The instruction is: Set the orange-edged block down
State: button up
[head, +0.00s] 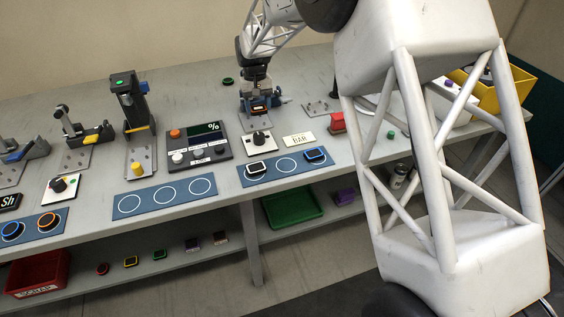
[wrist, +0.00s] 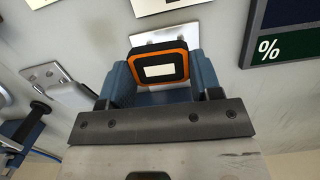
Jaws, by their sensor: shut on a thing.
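My gripper (head: 259,102) is over the back of the bench, shut on the orange-edged block (head: 260,109). In the wrist view the block (wrist: 158,66) is dark with an orange rim and a pale label, held between the blue fingers of my gripper (wrist: 162,84). A metal plate (wrist: 178,36) lies partly hidden behind it. I cannot tell whether the block touches anything below. A blue mat (head: 272,177) nearer the front has three circles: a white-edged block (head: 256,168) on the left one, a blue-edged block (head: 315,155) on the right one, and the middle one bare.
A knob panel (head: 260,143) and a BAR card (head: 299,140) stand between my gripper and the mat. A control box with a % display (head: 198,145) is to the left, a red block (head: 337,123) to the right. Another blue mat (head: 165,198) has three bare circles.

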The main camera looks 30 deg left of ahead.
jog(key=s+d, duration=0.4)
jog(key=s+d+m, duration=0.1)
jog(key=s+d, duration=0.3)
jog(key=d, duration=0.1)
jog(key=s+d+m, duration=0.1)
jog(key=s+d, duration=0.4)
jog(key=shift+d+r, duration=0.2)
jog(key=s+d+f+m, duration=0.2)
jog(key=s+d, duration=0.9)
send_over(283, 164)
jog(key=shift+w+a+f, duration=0.15)
jog(key=shift+w+f, duration=0.05)
jog(key=shift+f, duration=0.5)
jog(key=shift+f, duration=1.75)
jog(key=shift+f, duration=0.2)
jog(key=o, duration=1)
